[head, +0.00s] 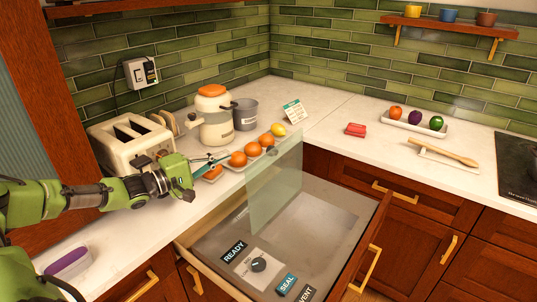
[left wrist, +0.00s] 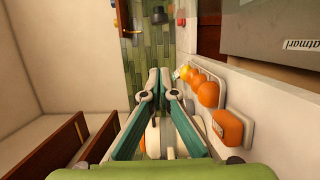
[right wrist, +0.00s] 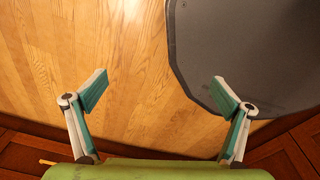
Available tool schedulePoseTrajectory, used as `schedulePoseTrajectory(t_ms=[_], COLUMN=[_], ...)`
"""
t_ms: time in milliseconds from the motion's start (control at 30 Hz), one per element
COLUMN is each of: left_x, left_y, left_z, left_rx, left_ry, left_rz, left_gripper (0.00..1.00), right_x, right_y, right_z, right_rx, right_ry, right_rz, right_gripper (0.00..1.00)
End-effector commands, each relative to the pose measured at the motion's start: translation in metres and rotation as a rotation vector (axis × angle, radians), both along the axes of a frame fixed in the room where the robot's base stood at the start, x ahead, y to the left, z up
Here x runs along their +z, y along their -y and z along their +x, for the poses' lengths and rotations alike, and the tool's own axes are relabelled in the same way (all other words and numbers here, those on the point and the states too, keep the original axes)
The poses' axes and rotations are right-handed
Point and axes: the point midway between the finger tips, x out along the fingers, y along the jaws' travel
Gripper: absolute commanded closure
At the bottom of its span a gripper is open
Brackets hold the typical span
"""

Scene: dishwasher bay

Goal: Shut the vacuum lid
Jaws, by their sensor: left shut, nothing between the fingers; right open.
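The vacuum lid (head: 275,185) is a clear, greenish glass panel in the head view. It stands raised and nearly upright over the open vacuum drawer (head: 325,215), which has a grey metal top. My left gripper (head: 222,157) is shut and empty over the counter, left of the lid, near the oranges. Its closed fingers also show in the left wrist view (left wrist: 160,76). My right gripper (right wrist: 158,88) is open and empty above the wooden floor in the right wrist view. It is outside the head view.
A tray of oranges (head: 238,159) lies behind the left gripper. A toaster (head: 128,143) and a white jar with an orange lid (head: 213,115) stand nearby. A dial (head: 259,264) and labels READY, SEAL and VENT sit at the drawer's front. Counter right of the drawer has free room.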

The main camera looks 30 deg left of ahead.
Motion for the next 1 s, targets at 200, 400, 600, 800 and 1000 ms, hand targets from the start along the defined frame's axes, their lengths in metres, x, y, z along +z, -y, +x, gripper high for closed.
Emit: schedulePoseTrajectory(t_ms=[200,400,600,800,1000], left_x=[0.003,0.004,0.003,0.003,0.001], left_y=[0.008,0.017,0.026,0.034,0.059], left_z=[0.020,0.047,0.071,0.095,0.091], left_rx=[0.000,0.000,-0.001,0.000,-0.003], left_ry=[0.005,0.004,0.003,0.001,-0.004], left_rz=[-0.005,-0.004,-0.002,-0.001,-0.003], left_gripper=[1.00,1.00,1.00,1.00,1.00], right_x=[0.004,0.010,0.017,0.024,0.035], right_y=[-0.002,-0.011,-0.013,-0.012,-0.007], right_z=[-0.038,-0.051,-0.028,-0.020,-0.026], right_rx=[-0.002,-0.005,-0.004,-0.003,-0.001], right_ry=[-0.048,-0.069,-0.037,-0.025,-0.033], right_rz=[0.002,0.010,0.015,0.015,0.007], right_gripper=[0.05,0.05,0.05,0.05,0.05])
